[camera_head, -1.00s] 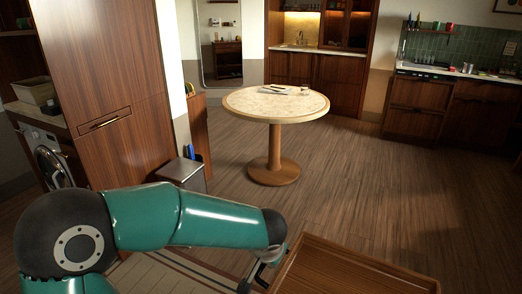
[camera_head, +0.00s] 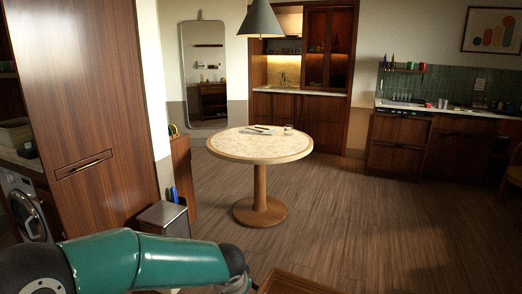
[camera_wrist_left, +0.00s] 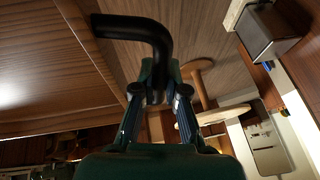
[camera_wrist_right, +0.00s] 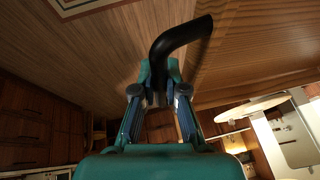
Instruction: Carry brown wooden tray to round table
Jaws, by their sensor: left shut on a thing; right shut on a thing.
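The brown wooden tray (camera_head: 292,284) shows only as a corner at the bottom edge of the head view. In the left wrist view its wooden underside or side (camera_wrist_left: 35,65) fills the left, and my left gripper (camera_wrist_left: 157,92) is shut on its black bent handle (camera_wrist_left: 135,27). In the right wrist view the tray (camera_wrist_right: 265,45) is at upper right, and my right gripper (camera_wrist_right: 158,92) is shut on another black handle (camera_wrist_right: 180,36). My right arm is out of the head view. The round table (camera_head: 262,157) stands ahead, apart from the tray, on one wooden pedestal.
Papers (camera_head: 260,129) and a small glass (camera_head: 288,129) lie on the table's far half. A grey bin (camera_head: 163,219) and a tall wooden cabinet (camera_head: 80,110) stand at left. A lamp (camera_head: 260,20) hangs above. Floor between me and the table looks clear.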

